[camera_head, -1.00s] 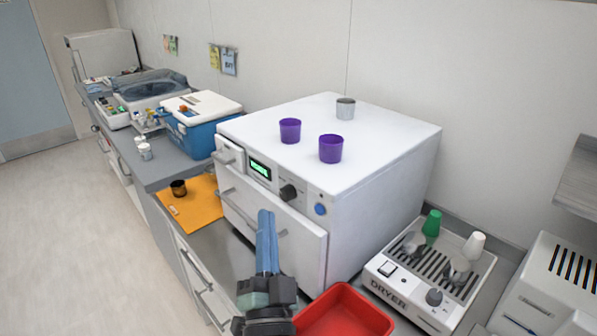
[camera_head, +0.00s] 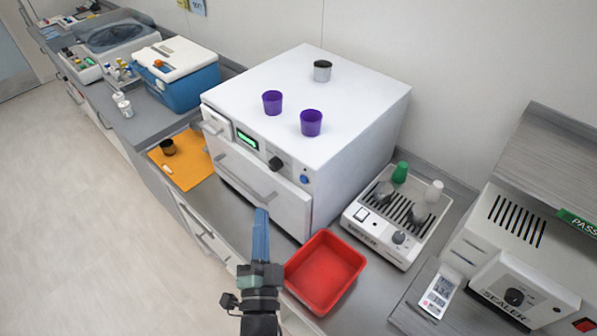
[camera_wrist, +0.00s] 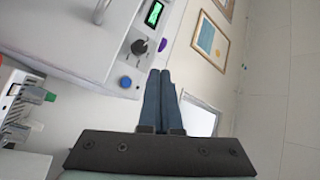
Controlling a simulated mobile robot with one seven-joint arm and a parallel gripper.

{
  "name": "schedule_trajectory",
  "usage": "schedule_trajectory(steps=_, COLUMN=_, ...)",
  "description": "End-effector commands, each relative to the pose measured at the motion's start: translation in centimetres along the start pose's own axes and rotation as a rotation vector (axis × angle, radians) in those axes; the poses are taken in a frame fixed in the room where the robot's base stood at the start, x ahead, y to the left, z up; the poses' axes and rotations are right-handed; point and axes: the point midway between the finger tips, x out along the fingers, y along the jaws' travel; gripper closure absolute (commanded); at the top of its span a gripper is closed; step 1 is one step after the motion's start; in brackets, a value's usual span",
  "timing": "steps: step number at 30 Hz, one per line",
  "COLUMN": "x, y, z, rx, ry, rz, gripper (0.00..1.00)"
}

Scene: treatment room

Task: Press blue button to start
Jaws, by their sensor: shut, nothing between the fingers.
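The blue button (camera_head: 304,179) is a small round knob at the right end of the white machine's front panel. It also shows in the wrist view (camera_wrist: 126,82), left of the fingers. The white machine (camera_head: 345,130) has a green lit display (camera_head: 247,138) and a black dial (camera_head: 275,163) left of the button. My gripper (camera_head: 260,212) is shut and empty, in front of the machine and below and left of the button in the head view. In the wrist view its blue fingers (camera_wrist: 160,75) lie together, apart from the button.
Two purple cups (camera_head: 311,123) and a grey cup (camera_head: 322,71) stand on the machine. A red tray (camera_head: 330,262) and a dryer (camera_head: 375,232) with cups on it sit at its right. A sealer (camera_head: 490,265) stands further right. An orange mat (camera_head: 187,175) lies at the left.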

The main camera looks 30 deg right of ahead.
Motion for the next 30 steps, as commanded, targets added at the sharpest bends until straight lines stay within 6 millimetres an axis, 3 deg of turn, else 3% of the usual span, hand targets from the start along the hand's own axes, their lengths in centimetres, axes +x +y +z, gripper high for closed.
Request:
schedule_trajectory(steps=11, x=0.5, y=0.5, z=-0.2, rx=-0.002, ry=0.000, rz=-0.002, gripper=1.00)
schedule_trajectory(steps=30, x=5.7, y=4.3, z=-4.0, rx=-0.001, ry=0.001, rz=-0.003, gripper=1.00)
